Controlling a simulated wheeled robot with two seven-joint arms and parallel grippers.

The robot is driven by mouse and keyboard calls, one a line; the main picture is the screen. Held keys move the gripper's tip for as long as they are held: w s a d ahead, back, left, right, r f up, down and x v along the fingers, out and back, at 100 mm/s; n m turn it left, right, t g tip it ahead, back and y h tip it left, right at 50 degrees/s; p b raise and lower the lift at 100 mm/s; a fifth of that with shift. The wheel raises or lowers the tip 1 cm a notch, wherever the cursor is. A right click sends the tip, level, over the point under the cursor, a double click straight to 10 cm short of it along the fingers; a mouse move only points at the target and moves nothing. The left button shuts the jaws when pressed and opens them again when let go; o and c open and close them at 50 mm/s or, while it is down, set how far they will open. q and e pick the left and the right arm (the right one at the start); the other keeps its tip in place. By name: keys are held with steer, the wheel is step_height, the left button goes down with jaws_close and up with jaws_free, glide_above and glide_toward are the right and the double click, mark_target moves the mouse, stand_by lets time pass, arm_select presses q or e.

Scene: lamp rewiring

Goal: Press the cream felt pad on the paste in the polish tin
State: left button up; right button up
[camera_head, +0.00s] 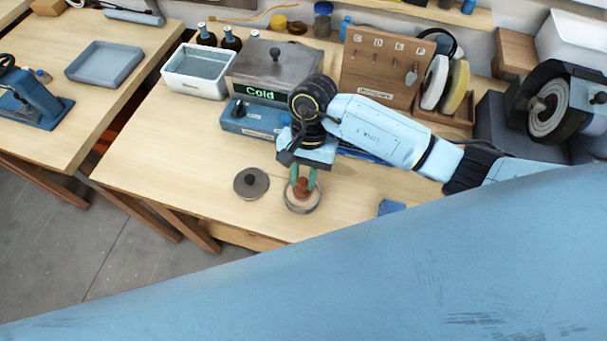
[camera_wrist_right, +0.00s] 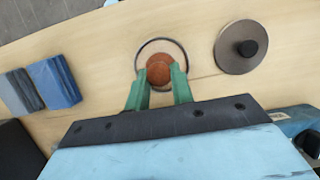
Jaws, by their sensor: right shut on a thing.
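My right gripper (camera_head: 302,182) points down over the bench, its green fingers shut on a reddish-brown knob (camera_wrist_right: 159,70). Below the knob is a round, low piece (camera_head: 303,205) with a pinkish top and pale side. In the right wrist view it shows as a pale disc inside a dark ring (camera_wrist_right: 183,47), seemingly the cream pad over or in the polish tin. I cannot tell whether pad and paste touch; the paste is hidden. My right gripper (camera_wrist_right: 159,88) shows there from behind. My left gripper is not in view.
A dark disc with a black knob (camera_head: 251,184) lies left of the held piece. A blue block (camera_wrist_right: 54,82) lies on the other side. The front bench edge is close.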

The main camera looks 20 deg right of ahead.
stand_by(0.3)
steer(key=shift+r+p, duration=1.8)
steer(key=shift+r, duration=1.7)
